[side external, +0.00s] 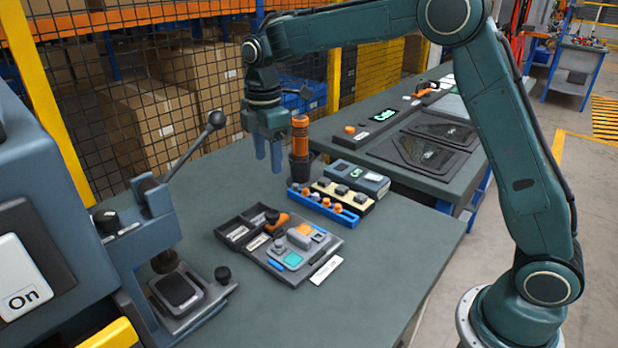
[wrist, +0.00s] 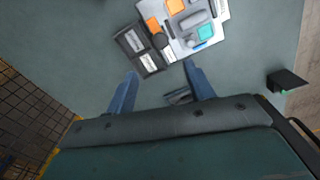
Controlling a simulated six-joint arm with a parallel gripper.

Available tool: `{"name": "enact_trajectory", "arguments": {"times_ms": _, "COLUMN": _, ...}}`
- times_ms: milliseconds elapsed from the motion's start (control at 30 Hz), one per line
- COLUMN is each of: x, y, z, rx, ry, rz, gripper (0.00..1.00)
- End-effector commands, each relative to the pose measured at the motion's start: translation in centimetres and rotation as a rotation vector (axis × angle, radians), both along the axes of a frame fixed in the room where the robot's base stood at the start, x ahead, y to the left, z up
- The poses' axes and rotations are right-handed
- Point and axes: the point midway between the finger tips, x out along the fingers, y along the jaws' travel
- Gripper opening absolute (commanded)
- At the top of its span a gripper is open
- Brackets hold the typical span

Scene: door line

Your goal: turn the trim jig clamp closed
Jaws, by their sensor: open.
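My gripper (side external: 268,158) is open and empty, pointing down above the back of the bench in the side external view. A jig (side external: 190,296) with a dark square part sits under the press at the lower left. A black round knob (side external: 222,273) stands at its right corner; it may be the trim jig clamp, but I cannot tell its turned position. My gripper is well apart from it. I cannot make out the jig in the wrist view.
The press lever (side external: 197,142), with a black ball, rises over the bench's left side. A parts tray (side external: 325,252) lies mid-bench; it also shows in the wrist view (wrist: 172,48). A blue rack (side external: 322,205) and an orange-handled tool (side external: 300,135) stand behind.

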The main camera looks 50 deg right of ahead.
Motion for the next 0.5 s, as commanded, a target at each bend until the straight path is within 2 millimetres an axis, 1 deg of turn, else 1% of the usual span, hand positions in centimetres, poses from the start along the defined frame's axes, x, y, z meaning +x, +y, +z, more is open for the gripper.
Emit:
{"name": "enact_trajectory", "arguments": {"times_ms": 167, "x": 0.0, "y": 0.0, "z": -1.2, "rx": 0.0, "ry": 0.003, "rz": -0.001, "gripper": 0.53}}
{"name": "enact_trajectory", "arguments": {"times_ms": 267, "x": -0.1, "y": 0.0, "z": -2.2, "rx": 0.0, "ry": 0.003, "rz": -0.002, "gripper": 0.53}}
{"name": "enact_trajectory", "arguments": {"times_ms": 500, "x": -0.1, "y": 0.0, "z": -5.7, "rx": -0.001, "ry": 0.005, "rz": -0.002, "gripper": 0.53}}
